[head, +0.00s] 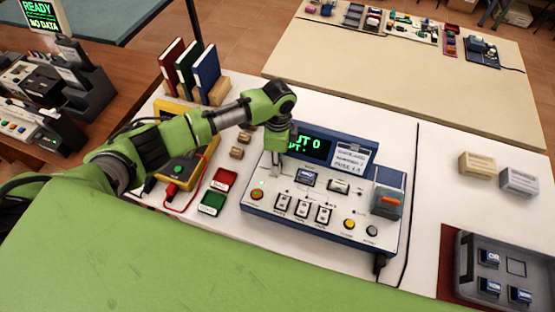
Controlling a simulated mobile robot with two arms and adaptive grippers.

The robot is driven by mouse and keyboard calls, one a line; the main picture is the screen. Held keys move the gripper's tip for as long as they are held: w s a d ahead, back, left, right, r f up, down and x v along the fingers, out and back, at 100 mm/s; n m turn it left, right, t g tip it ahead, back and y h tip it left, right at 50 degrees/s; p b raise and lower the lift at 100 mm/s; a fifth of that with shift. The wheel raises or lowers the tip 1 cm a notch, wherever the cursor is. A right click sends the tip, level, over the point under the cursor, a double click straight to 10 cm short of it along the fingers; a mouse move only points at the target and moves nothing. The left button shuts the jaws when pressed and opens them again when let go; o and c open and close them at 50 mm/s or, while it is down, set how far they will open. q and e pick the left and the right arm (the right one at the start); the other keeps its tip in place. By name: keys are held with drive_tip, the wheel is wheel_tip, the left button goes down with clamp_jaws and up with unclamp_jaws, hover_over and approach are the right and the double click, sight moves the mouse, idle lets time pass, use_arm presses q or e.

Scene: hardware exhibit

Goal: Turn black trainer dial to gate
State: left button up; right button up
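The trainer (330,238) is a white and blue panel box on the white table. Its display (308,147) shows green text, partly covered by my arm. My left gripper (277,150) points down over the panel's upper left, in front of the display's left end. I cannot see a black dial clearly; that part of the panel is hidden behind the gripper. The fingers are too small and covered to tell if they are open or shut, or touching anything. My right gripper is not in view.
A yellow meter (180,165) with leads and red and green blocks lie left. A grey tray (468,262) of chips is at right.

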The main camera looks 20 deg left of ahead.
use_arm(q)
drive_tip(key=shift+o, duration=1.3)
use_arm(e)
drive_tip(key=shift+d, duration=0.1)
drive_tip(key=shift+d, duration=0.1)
use_arm(q)
drive_tip(key=shift+r, duration=0.1)
wheel_tip(320, 180, up, 12)
drive_tip(key=shift+w, duration=0.35)
